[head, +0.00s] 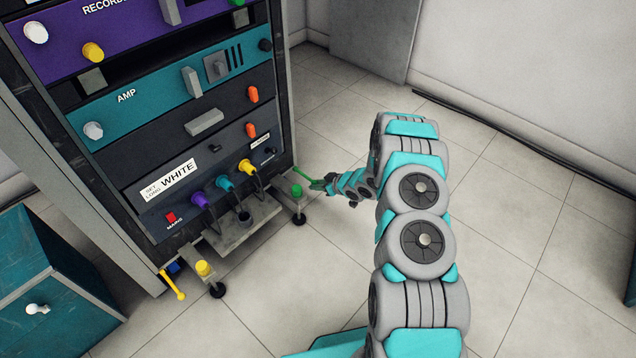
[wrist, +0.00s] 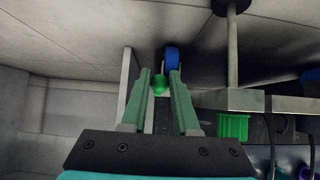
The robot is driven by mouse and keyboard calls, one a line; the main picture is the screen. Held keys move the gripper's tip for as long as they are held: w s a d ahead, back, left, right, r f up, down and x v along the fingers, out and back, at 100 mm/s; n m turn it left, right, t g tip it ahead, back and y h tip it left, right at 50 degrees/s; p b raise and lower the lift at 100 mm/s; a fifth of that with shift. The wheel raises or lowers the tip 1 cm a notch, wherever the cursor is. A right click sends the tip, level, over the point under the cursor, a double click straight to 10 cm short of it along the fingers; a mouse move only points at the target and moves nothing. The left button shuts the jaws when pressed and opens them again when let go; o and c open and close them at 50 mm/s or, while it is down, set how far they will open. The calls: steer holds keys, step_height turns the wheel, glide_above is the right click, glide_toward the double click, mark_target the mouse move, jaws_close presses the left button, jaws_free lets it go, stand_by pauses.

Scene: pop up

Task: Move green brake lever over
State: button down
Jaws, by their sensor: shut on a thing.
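The green brake lever (head: 306,177) sticks out low at the right front corner of the equipment rack, near the floor. In the wrist view its round green end (wrist: 160,83) sits between the two finger tips. My gripper (head: 320,184) reaches in from the right and is shut on the lever; it also shows in the wrist view (wrist: 160,76). The lever's pivot is hidden.
The rack (head: 215,125) stands at left. A green knob (head: 297,191) on a black-footed leg is close left of my gripper. A yellow lever (head: 174,283) and yellow knob (head: 203,268) are at the left corner. A teal cabinet (head: 50,285) stands lower left. Floor at right is clear.

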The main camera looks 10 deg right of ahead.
steer(key=shift+f, duration=0.65)
steer(key=shift+a+f, duration=0.1)
steer(key=shift+f, duration=0.3)
steer(key=c, duration=0.6)
jaws_free()
steer(key=v, duration=0.7)
steer(key=shift+s+r, duration=0.2)
steer(key=shift+r, duration=0.05)
steer(key=shift+d+r, duration=0.1)
steer(key=shift+d, duration=0.15)
